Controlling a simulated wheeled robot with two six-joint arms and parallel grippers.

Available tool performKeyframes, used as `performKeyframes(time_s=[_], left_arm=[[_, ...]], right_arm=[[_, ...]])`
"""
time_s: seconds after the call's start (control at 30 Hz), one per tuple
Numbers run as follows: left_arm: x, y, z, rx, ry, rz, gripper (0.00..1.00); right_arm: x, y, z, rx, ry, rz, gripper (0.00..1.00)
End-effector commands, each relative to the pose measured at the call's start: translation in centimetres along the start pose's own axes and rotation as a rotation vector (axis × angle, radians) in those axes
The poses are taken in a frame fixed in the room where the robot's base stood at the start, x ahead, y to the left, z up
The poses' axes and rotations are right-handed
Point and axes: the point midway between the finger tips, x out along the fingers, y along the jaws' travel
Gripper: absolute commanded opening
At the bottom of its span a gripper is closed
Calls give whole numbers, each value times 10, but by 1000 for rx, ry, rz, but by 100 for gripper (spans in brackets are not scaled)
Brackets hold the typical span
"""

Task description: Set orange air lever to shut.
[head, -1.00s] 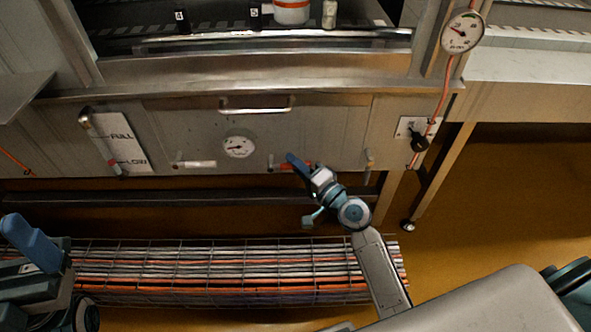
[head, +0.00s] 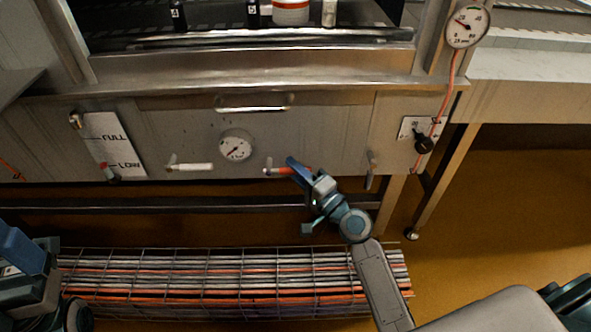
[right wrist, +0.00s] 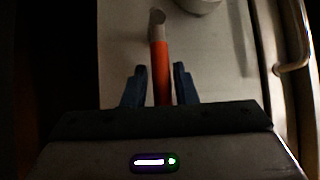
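The orange air lever (head: 280,171) lies about level on the steel front panel, its pivot at the left end. My right gripper (head: 297,169) is at the lever's right end. In the right wrist view the orange lever (right wrist: 162,72) runs between the two blue fingers of my right gripper (right wrist: 160,85), with a narrow gap on each side; the fingers stand apart. My left gripper (head: 18,250) is at the left edge, far from the lever, and its fingertips are not clear.
A white-handled lever (head: 190,167) and a round dial (head: 236,147) are left of the orange lever. A grey upright handle (head: 371,165) and a black knob (head: 424,145) are to the right. A drawer handle (head: 252,109) is above. A wire cable tray (head: 200,280) lies below.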

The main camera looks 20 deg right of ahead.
Motion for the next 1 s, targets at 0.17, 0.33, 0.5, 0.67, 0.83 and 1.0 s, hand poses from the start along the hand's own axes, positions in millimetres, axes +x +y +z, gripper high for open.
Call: performKeyframes(time_s=[0.17,0.33,0.5,0.67,0.83,1.0], left_arm=[[-1,0,2,-1,-3,7,100],[-2,1,2,-2,-3,14,100],[-3,1,2,-2,-3,15,100],[-8,1,1,1,-3,10,100],[-11,1,0,9,8,-7,100],[-14,1,0,14,18,-12,100]], right_arm=[[0,0,0,-1,-1,0,38],[-1,0,0,-2,-1,-1,38],[-17,1,0,-2,-1,2,38],[-50,3,0,-4,-2,4,38],[-82,3,1,-4,-3,3,38],[-102,2,0,-4,-2,2,38]])
